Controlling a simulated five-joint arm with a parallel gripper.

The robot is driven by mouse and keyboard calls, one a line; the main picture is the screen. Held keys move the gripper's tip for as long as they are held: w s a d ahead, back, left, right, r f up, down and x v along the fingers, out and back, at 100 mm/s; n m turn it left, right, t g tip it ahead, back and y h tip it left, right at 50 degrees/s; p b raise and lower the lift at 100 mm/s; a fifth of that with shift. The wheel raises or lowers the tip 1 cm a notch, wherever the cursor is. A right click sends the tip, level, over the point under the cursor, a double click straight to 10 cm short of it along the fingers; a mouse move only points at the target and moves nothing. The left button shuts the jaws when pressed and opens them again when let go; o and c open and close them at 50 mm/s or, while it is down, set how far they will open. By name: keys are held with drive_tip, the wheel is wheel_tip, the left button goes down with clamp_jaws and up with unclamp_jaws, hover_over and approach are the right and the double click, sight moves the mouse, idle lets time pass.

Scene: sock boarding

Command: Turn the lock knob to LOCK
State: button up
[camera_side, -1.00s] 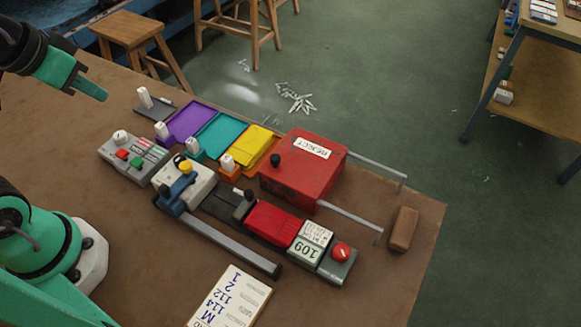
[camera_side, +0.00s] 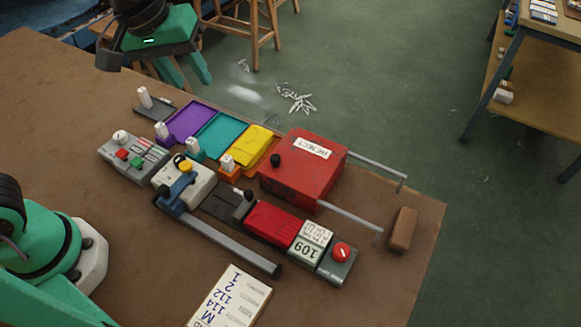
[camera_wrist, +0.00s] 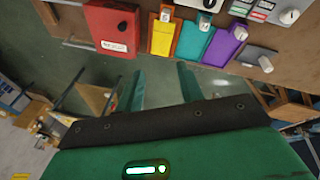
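A grey control box (camera_side: 135,157) at the left end of the equipment row carries a white round knob (camera_side: 120,136) and red and green buttons. The same knob shows at the top right of the wrist view (camera_wrist: 289,16). A red round knob (camera_side: 341,252) with a white mark sits on a grey block at the right end. No LOCK lettering is legible, so I cannot tell which is the lock knob. My gripper (camera_side: 194,82) is raised beyond the back table edge, apart from both knobs. In the wrist view its two fingers (camera_wrist: 161,70) are apart and empty.
Purple (camera_side: 188,122), teal (camera_side: 220,135) and yellow (camera_side: 252,143) trays line the back edge, with white-topped posts before them. A red REJECT box (camera_side: 300,172) stands tall to their right. A long grey bar (camera_side: 235,243) lies in front.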

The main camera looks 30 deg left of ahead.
drive_tip(key=w+d+f+n+g, duration=0.1)
drive_tip(key=w+d+f+n, duration=0.15)
drive_tip(key=d, duration=0.65)
drive_tip(key=n+g+y, duration=0.1)
drive_tip(key=n+g, duration=0.1)
drive_tip(key=n, duration=0.3)
hover_over(342, 251)
drive_tip(key=shift+m, duration=0.25)
wheel_tip(342, 251, down, 13)
drive_tip(key=shift+w+a+r, duration=0.1)
drive_tip(key=shift+w, duration=0.05)
drive_tip(key=shift+f, duration=0.2)
drive_tip(key=shift+f, duration=0.1)
drive_tip(key=shift+f, duration=3.8)
drive_tip(key=c, duration=0.7)
